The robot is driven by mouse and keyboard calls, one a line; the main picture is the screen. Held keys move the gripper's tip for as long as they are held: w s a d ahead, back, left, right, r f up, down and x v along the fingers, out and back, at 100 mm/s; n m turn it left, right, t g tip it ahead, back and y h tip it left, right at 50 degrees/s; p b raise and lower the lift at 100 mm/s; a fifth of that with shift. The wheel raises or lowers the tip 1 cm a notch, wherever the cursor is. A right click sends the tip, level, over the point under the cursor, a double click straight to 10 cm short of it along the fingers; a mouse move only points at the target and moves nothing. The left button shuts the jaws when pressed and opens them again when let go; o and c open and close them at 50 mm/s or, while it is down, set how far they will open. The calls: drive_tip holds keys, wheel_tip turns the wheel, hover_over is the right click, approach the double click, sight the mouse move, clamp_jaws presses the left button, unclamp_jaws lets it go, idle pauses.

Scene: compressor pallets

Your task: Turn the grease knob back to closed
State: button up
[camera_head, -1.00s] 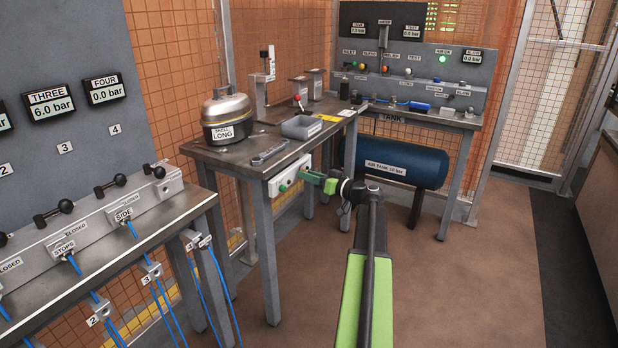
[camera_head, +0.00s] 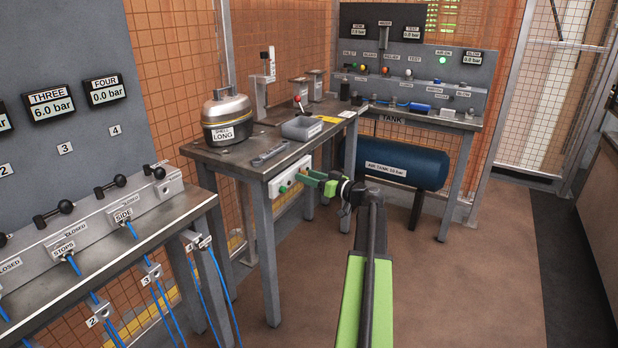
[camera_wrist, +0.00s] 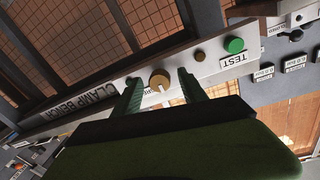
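A round brass-coloured knob (camera_wrist: 160,80) with a pale pointer line sits on the white front rail marked CLAMP BENCH (camera_wrist: 68,116) in the wrist view. The label beside it is mostly hidden, so I cannot read whether it says grease. My gripper (camera_wrist: 159,81) is open, with one green finger on each side of the knob and visible gaps between. In the head view my gripper (camera_head: 316,178) is at the right end of the bench's front rail (camera_head: 286,184); the knob is hard to make out there.
A green TEST button (camera_wrist: 234,45) and a small dark brass button (camera_wrist: 199,56) are beside the knob. A blue air tank (camera_head: 400,162) lies behind. Floor to the right is clear.

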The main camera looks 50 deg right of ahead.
drive_tip(key=shift+s, duration=0.1)
drive_tip(key=s+d, duration=0.2)
drive_tip(key=s, duration=1.5)
drive_tip(key=shift+d, duration=0.25)
drive_tip(key=w+a+f+g+y, duration=0.1)
drive_tip(key=w+a+f+g, duration=0.3)
drive_tip(key=a, duration=0.5)
drive_tip(key=w+a+f+n+g+y, duration=0.1)
drive_tip(key=w+a+f+y, duration=0.1)
drive_tip(key=w+a+f, duration=0.35)
drive_tip(key=w+a+f+g+y, duration=0.1)
drive_tip(key=w+a+f+g, duration=0.3)
drive_tip(key=a, duration=0.8)
drive_tip(key=s+a+f+g+h, duration=0.1)
drive_tip(key=a+f+g+h, duration=0.15)
drive_tip(key=a, duration=0.75)
drive_tip(key=s+a+f+g+h, duration=0.2)
drive_tip(key=a+f+g, duration=0.15)
drive_tip(key=a, duration=0.75)
drive_tip(key=s+a+f+g+h, duration=0.1)
drive_tip(key=a+f+g+h, duration=0.2)
drive_tip(key=a, duration=0.7)
wheel_tip(320, 180, up, 31)
drive_tip(key=p, duration=3.2)
drive_tip(key=shift+f+y, duration=0.15)
drive_tip(key=shift+y, duration=0.3)
